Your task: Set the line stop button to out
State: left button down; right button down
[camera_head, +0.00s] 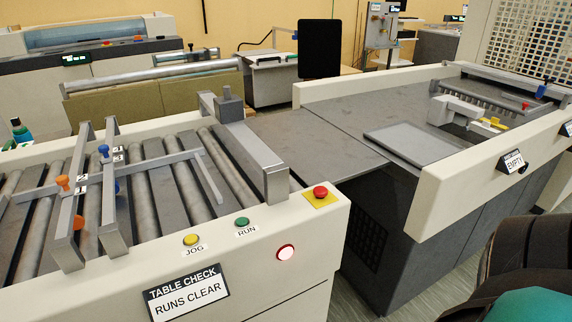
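The likely line stop button is a red mushroom button (320,191) on a yellow square plate (321,200). It sits at the right end of the roller table's white front casing (300,225). Its red head shows above the plate; I cannot tell whether it is latched in or out. A round lamp (285,252) on the front face below it glows pale with a red rim. A green RUN button (242,222) and a yellow JOG button (191,239) lie to the left of it. Neither of my grippers is in view.
Grey side guides with orange and blue knobs stand over the rollers on the left. A grey upright bar (255,160) rises just left of the red button. A lower dark table (330,140) adjoins on the right. A dark object with a teal part (530,306) fills the bottom right corner.

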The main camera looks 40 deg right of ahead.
aim_at(319, 191)
jog(key=z, duration=1.55)
jog(key=u, duration=1.95)
jog(key=z, duration=2)
